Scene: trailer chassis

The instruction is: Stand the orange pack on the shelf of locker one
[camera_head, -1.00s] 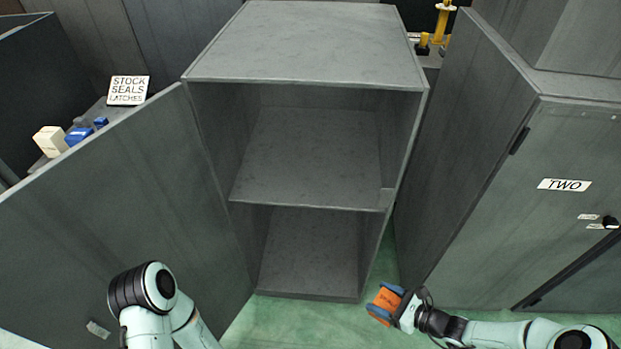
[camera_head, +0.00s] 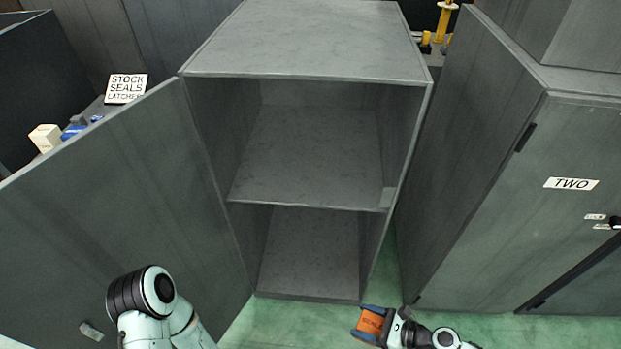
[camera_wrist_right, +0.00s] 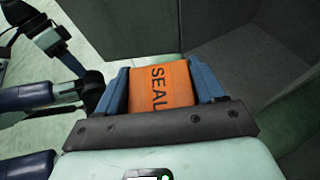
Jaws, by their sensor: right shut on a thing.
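The orange pack (camera_head: 370,323) is held in my right gripper (camera_head: 372,322), low in front of the open locker's right front edge. In the right wrist view the orange pack (camera_wrist_right: 161,88) shows dark lettering reading "SEAL" and sits between the blue fingers of my right gripper (camera_wrist_right: 163,85), which are shut on it. The open locker (camera_head: 305,70) has an empty shelf (camera_head: 305,160) halfway up and an empty floor below. No number shows on this locker. My left arm shows at the lower left, but its gripper is out of view.
The open locker door (camera_head: 110,200) stands out to the left. A closed locker marked TWO (camera_head: 570,184) stands at the right. A sign (camera_head: 126,88) reading STOCK SEALS LATCHES stands behind the door beside a white box (camera_head: 45,138). Green floor shows in front.

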